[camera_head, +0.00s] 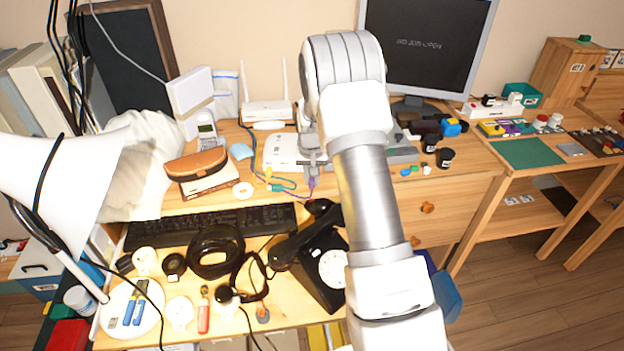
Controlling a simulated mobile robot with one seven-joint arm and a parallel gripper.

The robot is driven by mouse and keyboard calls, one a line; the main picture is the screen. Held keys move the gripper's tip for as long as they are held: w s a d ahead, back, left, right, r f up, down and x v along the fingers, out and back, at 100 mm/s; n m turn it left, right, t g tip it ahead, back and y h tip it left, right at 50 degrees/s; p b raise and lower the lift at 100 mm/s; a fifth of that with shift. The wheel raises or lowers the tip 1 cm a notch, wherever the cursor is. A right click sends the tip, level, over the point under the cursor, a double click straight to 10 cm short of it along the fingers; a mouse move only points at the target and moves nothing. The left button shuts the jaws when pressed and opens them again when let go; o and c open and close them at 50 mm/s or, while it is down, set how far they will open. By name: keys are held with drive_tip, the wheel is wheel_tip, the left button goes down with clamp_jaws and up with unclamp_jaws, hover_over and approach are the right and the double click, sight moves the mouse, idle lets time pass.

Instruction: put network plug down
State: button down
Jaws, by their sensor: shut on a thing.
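My gripper (312,170) points down at the back of the desk, just in front of a white router-like box (283,152). It is shut on a small purple network plug (311,183), whose thin cable runs down toward the black dial phone (318,262). The jaws are small in view, and whether the plug touches the desk I cannot tell. A green cable (284,187) with small coloured ends lies just left of the plug.
A monitor (428,45) stands behind. Small dark items (430,143) lie right of my arm. Bare wood shows at the desk's right (465,160).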

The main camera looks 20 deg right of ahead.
drive_tip(key=shift+f, duration=0.2)
drive_tip(key=c, duration=0.8)
unclamp_jaws()
drive_tip(key=shift+r, duration=0.1)
